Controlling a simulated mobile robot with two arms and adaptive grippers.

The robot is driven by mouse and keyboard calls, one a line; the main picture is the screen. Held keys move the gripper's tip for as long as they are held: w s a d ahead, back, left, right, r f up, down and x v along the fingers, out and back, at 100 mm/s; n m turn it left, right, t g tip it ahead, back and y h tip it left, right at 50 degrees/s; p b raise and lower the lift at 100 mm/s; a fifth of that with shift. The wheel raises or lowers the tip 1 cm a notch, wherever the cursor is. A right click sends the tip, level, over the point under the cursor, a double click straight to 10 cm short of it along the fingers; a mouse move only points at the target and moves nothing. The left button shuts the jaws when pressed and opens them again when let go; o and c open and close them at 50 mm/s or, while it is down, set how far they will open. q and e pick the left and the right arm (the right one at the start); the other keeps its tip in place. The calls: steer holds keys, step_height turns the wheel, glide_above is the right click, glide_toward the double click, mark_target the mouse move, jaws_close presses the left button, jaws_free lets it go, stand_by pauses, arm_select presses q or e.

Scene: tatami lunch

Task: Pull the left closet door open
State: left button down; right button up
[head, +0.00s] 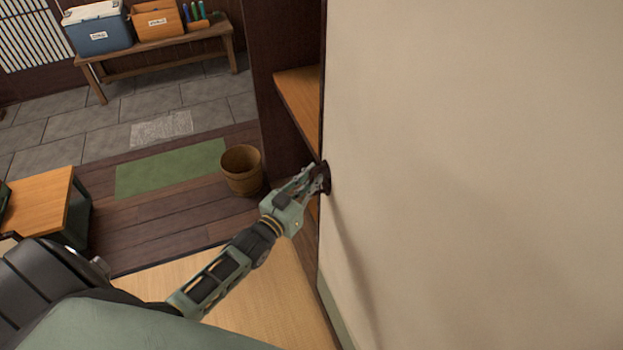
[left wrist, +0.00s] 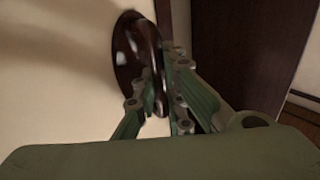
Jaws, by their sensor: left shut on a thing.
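The closet door (head: 470,150) is a large cream panel with a dark edge, filling the right half of the head view. Its dark round handle (left wrist: 130,50) shows in the left wrist view, near the door's edge. My left gripper (head: 318,178) is at that edge in the head view. In the left wrist view its green fingers (left wrist: 165,100) are shut on the handle. Left of the door's edge there is an opening with a wooden shelf (head: 302,95) inside. My right gripper is not in view.
A wooden bucket (head: 242,170) stands on the plank floor left of the opening. A green mat (head: 170,168) lies beside it. A bench (head: 160,58) at the back holds a blue cooler (head: 100,30) and an orange box (head: 157,20). A low table (head: 40,195) stands at left.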

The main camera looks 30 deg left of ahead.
arm_select(q)
steer(key=c, duration=2.1)
jaws_free()
steer(key=s, duration=0.4)
steer(key=s+a, duration=0.1)
steer(key=s, duration=0.7)
steer(key=shift+a, duration=0.35)
